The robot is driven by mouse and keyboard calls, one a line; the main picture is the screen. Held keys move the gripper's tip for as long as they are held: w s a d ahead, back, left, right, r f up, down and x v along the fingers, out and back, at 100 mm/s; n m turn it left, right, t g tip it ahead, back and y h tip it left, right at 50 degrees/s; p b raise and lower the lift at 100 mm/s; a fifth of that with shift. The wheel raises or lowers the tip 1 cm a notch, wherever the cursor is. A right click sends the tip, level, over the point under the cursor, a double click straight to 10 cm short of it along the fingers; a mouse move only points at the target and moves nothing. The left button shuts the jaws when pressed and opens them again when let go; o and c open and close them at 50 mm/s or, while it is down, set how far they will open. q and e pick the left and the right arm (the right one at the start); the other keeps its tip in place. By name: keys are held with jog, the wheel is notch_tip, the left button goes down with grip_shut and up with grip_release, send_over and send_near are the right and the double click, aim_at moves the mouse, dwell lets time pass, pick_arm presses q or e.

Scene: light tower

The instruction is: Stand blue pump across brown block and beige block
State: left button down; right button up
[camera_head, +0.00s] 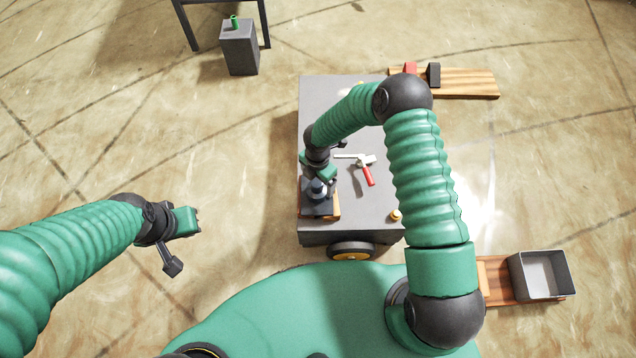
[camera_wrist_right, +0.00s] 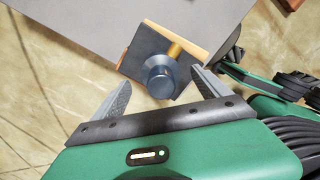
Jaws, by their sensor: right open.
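The blue pump (camera_head: 318,188) stands on a dark pad over a wooden piece at the left front of the grey cart. In the right wrist view, the pump (camera_wrist_right: 158,78) is a dark blue round body with a brass pipe. My right gripper (camera_wrist_right: 160,82) is open, its fingers on either side of the pump with visible gaps. In the head view, my right gripper (camera_head: 325,173) is close beside the pump and partly hides it. My left gripper (camera_head: 193,222) is off the cart's left side; its jaws are unclear.
The grey cart top (camera_head: 345,95) carries a red-handled tool (camera_head: 367,173) and a small yellow-orange part (camera_head: 395,215). A plank (camera_head: 470,82) with red and black blocks lies beyond. A metal bin (camera_head: 541,275) is at right. A grey box (camera_head: 240,48) stands at the back.

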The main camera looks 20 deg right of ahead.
notch_tip(320, 180, up, 8)
jog(key=shift+f+p, duration=0.1)
jog(key=shift+p, duration=1)
jog(key=shift+r, duration=0.3)
jog(key=s+d+r+m+t, duration=0.1)
jog(key=s+d+r+m, duration=0.1)
jog(key=s+r+m, duration=0.5)
jog(key=s+d+r+m+t, duration=0.1)
jog(key=s+d+r+m, duration=0.2)
jog(key=s+r+m, duration=0.5)
notch_tip(320, 180, up, 5)
jog(key=m, duration=0.8)
jog(key=shift+d+m+t, duration=0.15)
jog(key=shift+m+t, duration=0.15)
jog(key=shift+m, duration=0.1)
jog(key=w+p+v, duration=0.2)
jog(key=p+v, duration=1)
jog(key=w+r+p+v, duration=0.1)
jog(key=w+p+v, duration=0.2)
jog(key=p+v, duration=0.9)
jog(key=shift+r+p, duration=0.25)
jog(key=shift+p, duration=0.05)
jog(key=shift+w, duration=0.2)
